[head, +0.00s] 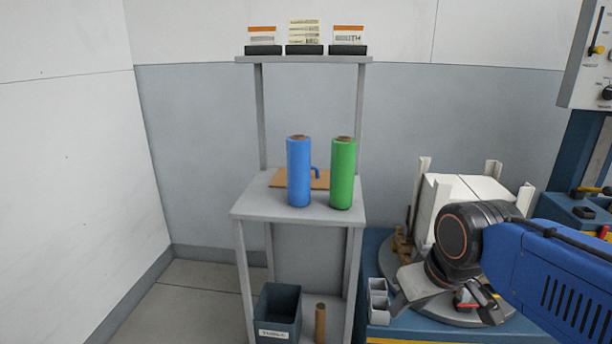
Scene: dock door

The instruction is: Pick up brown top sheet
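A flat brown sheet (280,179) lies on the upper surface of the grey stand (248,207). A blue roll (299,172) and a green roll (342,173) stand upright in front of it and hide part of it. My gripper (484,303) is at the lower right, well apart from the sheet, pointing down over the round turntable. Its fingers are small and partly hidden, so their opening is unclear.
Three card holders (305,49) stand on the top shelf. A dark bin (278,313) and a brown tube (320,322) are below. White boxes (465,190) between posts stand on the turntable, near my arm. A control panel (590,60) hangs at right. Floor at left is clear.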

